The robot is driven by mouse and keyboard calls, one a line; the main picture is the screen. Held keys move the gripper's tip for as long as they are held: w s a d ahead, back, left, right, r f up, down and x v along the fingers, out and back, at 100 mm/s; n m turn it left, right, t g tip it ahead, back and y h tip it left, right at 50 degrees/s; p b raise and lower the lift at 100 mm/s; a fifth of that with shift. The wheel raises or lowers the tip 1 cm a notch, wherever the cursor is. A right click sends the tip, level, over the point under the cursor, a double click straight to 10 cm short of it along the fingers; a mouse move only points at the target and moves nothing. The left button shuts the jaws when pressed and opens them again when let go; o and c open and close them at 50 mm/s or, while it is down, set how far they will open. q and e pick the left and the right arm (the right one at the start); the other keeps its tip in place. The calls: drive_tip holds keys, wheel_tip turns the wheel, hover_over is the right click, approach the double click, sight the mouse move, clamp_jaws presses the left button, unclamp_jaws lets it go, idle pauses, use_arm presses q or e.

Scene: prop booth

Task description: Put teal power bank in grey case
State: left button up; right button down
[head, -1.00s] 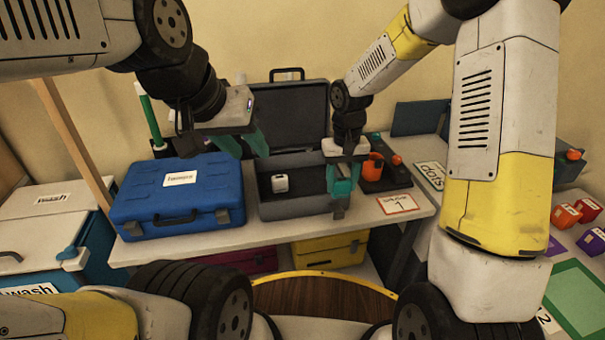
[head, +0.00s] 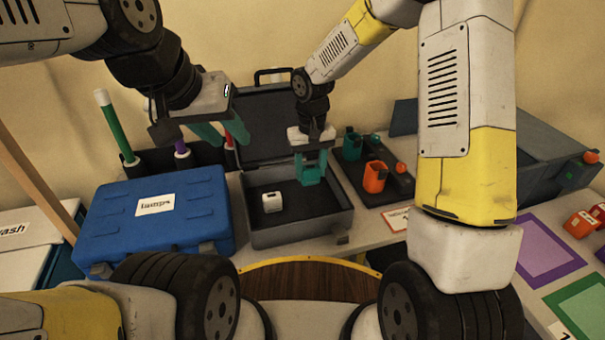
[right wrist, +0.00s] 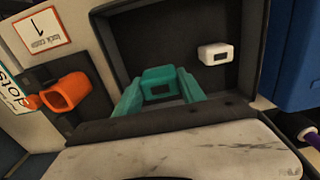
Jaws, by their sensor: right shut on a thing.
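The grey case (head: 300,231) stands open on the table with its lid raised at the back. My right gripper (head: 310,180) is over the right part of its dark interior, pointing down. In the right wrist view it is shut on the teal power bank (right wrist: 158,76), which sits between the teal fingers inside the case's outline. I cannot tell whether the power bank touches the case floor. A small white device (head: 272,201) lies in the case, left of the power bank. My left gripper (head: 222,135) hangs empty above the blue case, its teal fingers apart.
A closed blue case (head: 160,215) stands left of the grey case. Right of it, a dark tray holds an orange cup-like item (head: 375,177) and a teal one (head: 351,145). Coloured tubes stand behind the blue case. A dark bin (head: 545,165) is at the far right.

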wheel_tip(320, 180, down, 7)
drive_tip(key=shift+f, duration=0.15)
drive_tip(key=shift+f, duration=0.1)
idle(0.3)
drive_tip(key=c, duration=0.7)
unclamp_jaws()
